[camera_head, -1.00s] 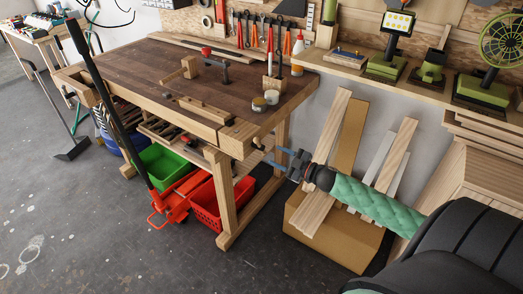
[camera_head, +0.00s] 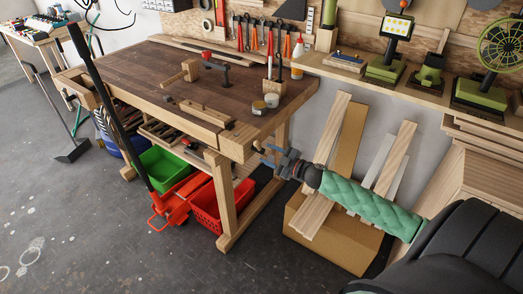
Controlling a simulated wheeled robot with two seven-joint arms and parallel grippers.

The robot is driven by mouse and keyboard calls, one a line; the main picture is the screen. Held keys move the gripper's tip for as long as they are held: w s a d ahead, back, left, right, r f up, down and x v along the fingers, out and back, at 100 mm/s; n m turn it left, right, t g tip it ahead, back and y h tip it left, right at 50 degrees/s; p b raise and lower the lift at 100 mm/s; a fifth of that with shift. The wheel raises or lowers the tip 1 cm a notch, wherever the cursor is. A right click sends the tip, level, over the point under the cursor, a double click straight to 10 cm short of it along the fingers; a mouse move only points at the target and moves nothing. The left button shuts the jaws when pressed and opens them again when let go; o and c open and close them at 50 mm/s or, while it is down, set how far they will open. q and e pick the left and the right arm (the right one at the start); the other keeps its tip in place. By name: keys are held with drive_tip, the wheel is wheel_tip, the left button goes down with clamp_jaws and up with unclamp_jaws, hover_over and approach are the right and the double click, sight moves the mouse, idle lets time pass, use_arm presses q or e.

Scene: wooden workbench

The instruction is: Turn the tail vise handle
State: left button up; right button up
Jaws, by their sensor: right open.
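The wooden workbench (camera_head: 130,62) stands at centre left. At its right front corner is the tail vise (camera_head: 238,140), a wooden block at the bench end. Its small handle (camera_head: 258,146) sticks out on the right side and is hard to make out at this size. My right gripper (camera_head: 270,156) comes in from the right, its bluish fingers open and pointing left at the handle. The fingers are close to the handle; I cannot tell whether they touch it. Nothing shows between them. My left gripper is not in view.
Below the bench are a green bin (camera_head: 165,165), a red crate (camera_head: 207,212) and a red floor jack (camera_head: 170,207) with a long black lever. A cardboard box (camera_head: 335,243) with leaning boards (camera_head: 325,190) stands below and behind my right arm.

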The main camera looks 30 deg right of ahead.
sight(263, 152)
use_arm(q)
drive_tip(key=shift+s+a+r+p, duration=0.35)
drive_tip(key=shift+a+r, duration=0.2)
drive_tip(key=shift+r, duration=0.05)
use_arm(e)
drive_tip(key=shift+x, duration=1.9)
clamp_jaws()
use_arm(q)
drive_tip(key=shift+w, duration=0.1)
use_arm(e)
drive_tip(key=n, duration=0.2)
drive_tip(key=shift+n, duration=0.4)
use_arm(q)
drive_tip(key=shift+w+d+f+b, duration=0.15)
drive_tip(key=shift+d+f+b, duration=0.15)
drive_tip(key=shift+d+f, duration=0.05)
use_arm(e)
drive_tip(key=shift+n, duration=1)
unclamp_jaws()
